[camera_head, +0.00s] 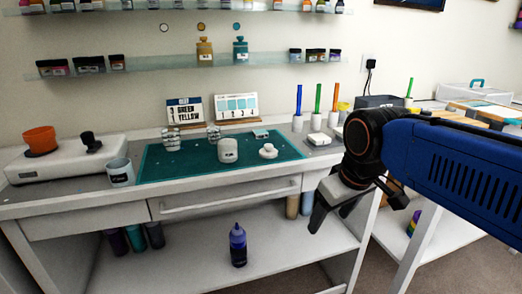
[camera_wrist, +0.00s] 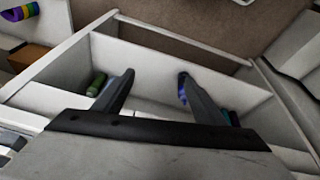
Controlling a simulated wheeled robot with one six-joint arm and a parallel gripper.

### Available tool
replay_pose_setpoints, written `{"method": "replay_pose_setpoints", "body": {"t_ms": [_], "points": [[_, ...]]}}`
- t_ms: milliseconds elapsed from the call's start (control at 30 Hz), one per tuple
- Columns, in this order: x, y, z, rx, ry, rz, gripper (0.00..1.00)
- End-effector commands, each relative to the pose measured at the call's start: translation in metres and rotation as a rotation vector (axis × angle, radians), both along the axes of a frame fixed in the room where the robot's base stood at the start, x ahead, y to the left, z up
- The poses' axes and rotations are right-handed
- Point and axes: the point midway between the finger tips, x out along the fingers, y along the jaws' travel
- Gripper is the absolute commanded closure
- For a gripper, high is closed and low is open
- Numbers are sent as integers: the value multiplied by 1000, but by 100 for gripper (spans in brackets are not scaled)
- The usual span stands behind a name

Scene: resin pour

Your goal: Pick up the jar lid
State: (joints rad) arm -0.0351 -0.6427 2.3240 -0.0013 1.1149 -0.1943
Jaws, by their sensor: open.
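A small white round piece with a raised knob, which looks like the jar lid (camera_head: 267,152), lies on the right part of the teal mat (camera_head: 180,172). A white jar (camera_head: 228,151) stands on the mat to its left, apart from it. My gripper (camera_head: 352,208) is open and empty, in front of the right end of the workbench and lower than the mat. In the wrist view my gripper (camera_wrist: 157,75) has its two fingers spread with nothing between them. The lid is not visible in the wrist view.
Glass jars (camera_head: 172,139) and two cards stand at the mat's back. A grey cup (camera_head: 121,172) and a white device with an orange cup (camera_head: 40,140) are left. Coloured tubes (camera_head: 317,105) stand right of the mat. A purple bottle (camera_head: 238,245) stands on the lower shelf.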

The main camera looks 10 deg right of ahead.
Motion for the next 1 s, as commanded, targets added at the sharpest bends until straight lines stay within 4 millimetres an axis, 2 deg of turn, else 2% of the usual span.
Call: {"method": "replay_pose_setpoints", "body": {"t_ms": [33,200,500,800,1000], "points": [[15,3,19,-15,16,51,36],[55,14,76,-66,69,231,36],[125,38,162,-138,160,555,36],[191,67,228,-186,243,882,36],[221,84,255,-202,284,1055,36]]}}
